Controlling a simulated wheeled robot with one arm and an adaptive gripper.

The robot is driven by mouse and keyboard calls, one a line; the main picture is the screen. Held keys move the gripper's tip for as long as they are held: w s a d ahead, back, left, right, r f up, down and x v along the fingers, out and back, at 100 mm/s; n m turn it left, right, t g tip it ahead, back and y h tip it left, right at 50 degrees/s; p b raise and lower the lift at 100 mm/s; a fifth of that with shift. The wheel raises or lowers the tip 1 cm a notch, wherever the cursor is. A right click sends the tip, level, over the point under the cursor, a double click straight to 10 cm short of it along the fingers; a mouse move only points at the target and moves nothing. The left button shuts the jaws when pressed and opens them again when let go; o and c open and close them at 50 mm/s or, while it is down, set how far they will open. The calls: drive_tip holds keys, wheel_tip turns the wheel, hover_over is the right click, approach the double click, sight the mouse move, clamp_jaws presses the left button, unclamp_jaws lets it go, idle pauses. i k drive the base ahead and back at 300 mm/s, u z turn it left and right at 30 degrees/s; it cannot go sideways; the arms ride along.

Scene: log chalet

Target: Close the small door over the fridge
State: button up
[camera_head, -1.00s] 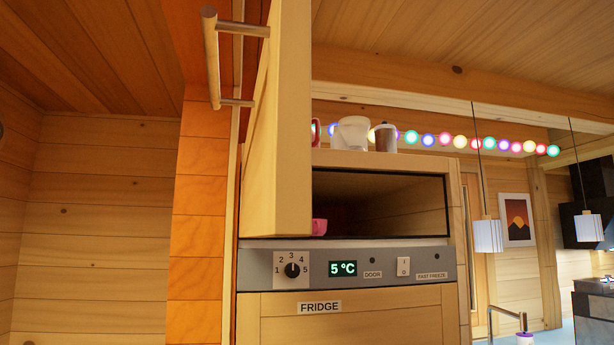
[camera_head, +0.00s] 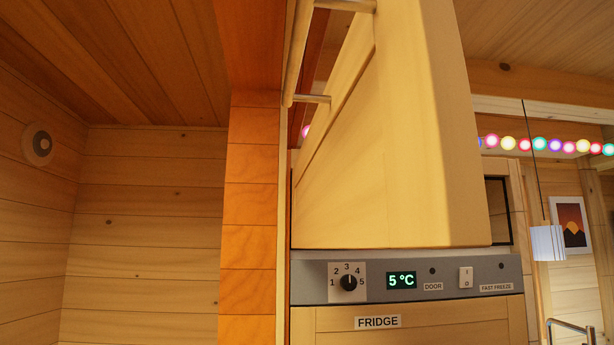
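The small wooden door (camera_head: 392,150) over the fridge stands open and swung out toward me, seen partly edge-on. Its bar handle (camera_head: 299,50) is on its left face, near the top of the view. The door covers most of the compartment (camera_head: 499,210) behind it; only a dark strip of the opening shows at the right. The fridge (camera_head: 420,325) is below, under a grey control panel (camera_head: 405,277) reading 5 °C. My gripper is not in view.
An orange wooden post (camera_head: 251,200) stands left of the door, with a log wall (camera_head: 150,220) further left. A hanging lamp (camera_head: 548,242), a picture (camera_head: 571,225) and a tap (camera_head: 570,330) are at the right.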

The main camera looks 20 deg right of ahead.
sight(389, 157)
drive_tip(key=k, duration=0.5)
drive_tip(key=u, duration=2.55)
drive_tip(key=i, duration=1.75)
drive_tip(key=z, duration=2.65)
